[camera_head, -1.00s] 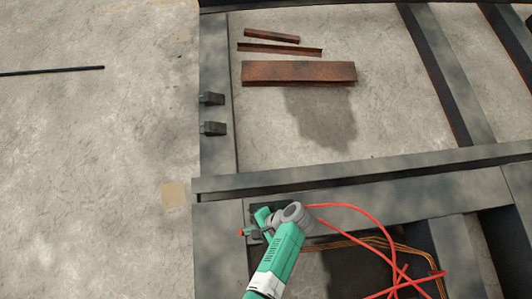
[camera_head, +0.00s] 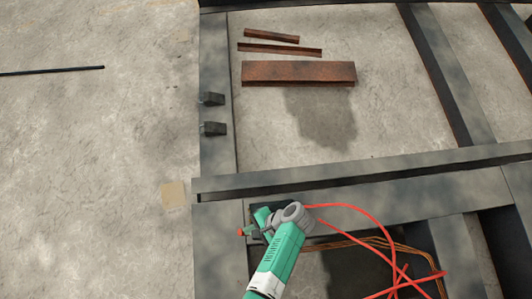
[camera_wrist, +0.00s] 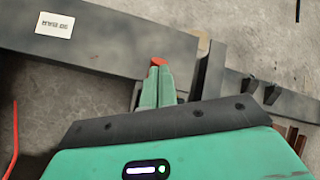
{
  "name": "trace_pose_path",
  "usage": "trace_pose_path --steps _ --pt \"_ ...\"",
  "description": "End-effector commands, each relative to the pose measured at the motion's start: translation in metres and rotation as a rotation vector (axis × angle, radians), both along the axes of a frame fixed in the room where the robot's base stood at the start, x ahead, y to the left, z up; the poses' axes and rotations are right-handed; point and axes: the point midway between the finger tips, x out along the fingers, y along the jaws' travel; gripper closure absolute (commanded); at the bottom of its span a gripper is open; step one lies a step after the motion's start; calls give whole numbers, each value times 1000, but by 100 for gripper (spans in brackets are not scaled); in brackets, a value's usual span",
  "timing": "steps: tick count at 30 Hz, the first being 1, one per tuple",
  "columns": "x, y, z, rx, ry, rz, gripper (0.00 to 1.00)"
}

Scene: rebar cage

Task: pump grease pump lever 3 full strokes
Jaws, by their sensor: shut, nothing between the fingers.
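My gripper (camera_head: 262,217) is at the left end of the dark steel beam in the head view, its green fingers close together. In the wrist view my gripper (camera_wrist: 156,88) shows as two green fingers side by side, shut with nothing between them. A small red tip (camera_head: 240,231), likely the end of the grease pump lever, sticks out to the left of the gripper. In the wrist view the red tip (camera_wrist: 158,62) shows just beyond the fingertips. Whether they touch is unclear. The pump body is mostly hidden behind my gripper and wrist.
A long steel beam (camera_head: 400,192) runs right from my gripper. Red hoses (camera_head: 385,225) loop beside my arm. Rusty steel pieces (camera_head: 298,73) lie farther back, near two dark blocks (camera_head: 212,99) on the frame. The concrete floor at left is mostly clear.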

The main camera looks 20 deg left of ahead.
Motion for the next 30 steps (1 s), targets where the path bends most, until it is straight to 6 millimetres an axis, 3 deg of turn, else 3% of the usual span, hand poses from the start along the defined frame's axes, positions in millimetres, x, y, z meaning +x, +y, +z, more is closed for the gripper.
trace_pose_path --steps 30 --pt "-10 17 -21 0 0 0 100"
